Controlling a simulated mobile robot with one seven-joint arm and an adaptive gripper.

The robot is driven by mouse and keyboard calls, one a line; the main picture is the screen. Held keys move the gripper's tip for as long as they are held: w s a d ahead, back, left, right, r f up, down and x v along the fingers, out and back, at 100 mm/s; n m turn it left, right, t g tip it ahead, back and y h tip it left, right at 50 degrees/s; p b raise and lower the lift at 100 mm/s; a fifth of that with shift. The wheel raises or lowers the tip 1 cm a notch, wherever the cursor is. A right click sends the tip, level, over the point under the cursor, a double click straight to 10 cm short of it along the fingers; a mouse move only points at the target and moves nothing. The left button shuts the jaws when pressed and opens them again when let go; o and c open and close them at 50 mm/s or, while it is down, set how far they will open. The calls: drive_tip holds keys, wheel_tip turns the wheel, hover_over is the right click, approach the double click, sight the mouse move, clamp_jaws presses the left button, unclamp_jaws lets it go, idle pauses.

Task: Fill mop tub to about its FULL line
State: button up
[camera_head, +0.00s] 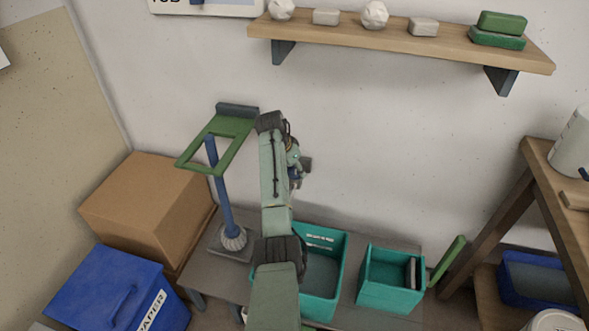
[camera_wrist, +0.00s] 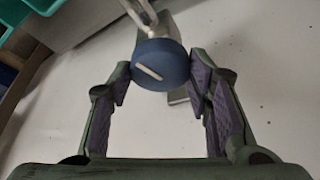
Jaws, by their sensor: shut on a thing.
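My gripper (camera_wrist: 160,82) has its purple-padded fingers on either side of a round blue knob (camera_wrist: 161,62) with a white line, shut on it in the wrist view. A pale tap pipe (camera_wrist: 141,14) runs behind the knob. In the head view my arm hides most of the gripper and tap by the wall. Below are two teal containers on a low grey bench: a larger one (camera_head: 340,275) partly behind my arm, and a smaller one (camera_head: 392,297) to its right. I cannot tell which is the mop tub. No FULL line or running water can be made out.
A green frame on a blue post (camera_head: 223,190) stands left of my arm. A cardboard box (camera_head: 145,205) and a blue bin (camera_head: 105,290) are at left. A wall shelf (camera_head: 400,42) holds small items above. A wooden rack (camera_head: 500,215) stands at right.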

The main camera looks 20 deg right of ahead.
idle(0.4)
drive_tip(key=o, duration=1.2)
drive_tip(key=shift+c, duration=0.2)
drive_tip(key=shift+r, duration=0.1)
drive_tip(key=v, duration=1.2)
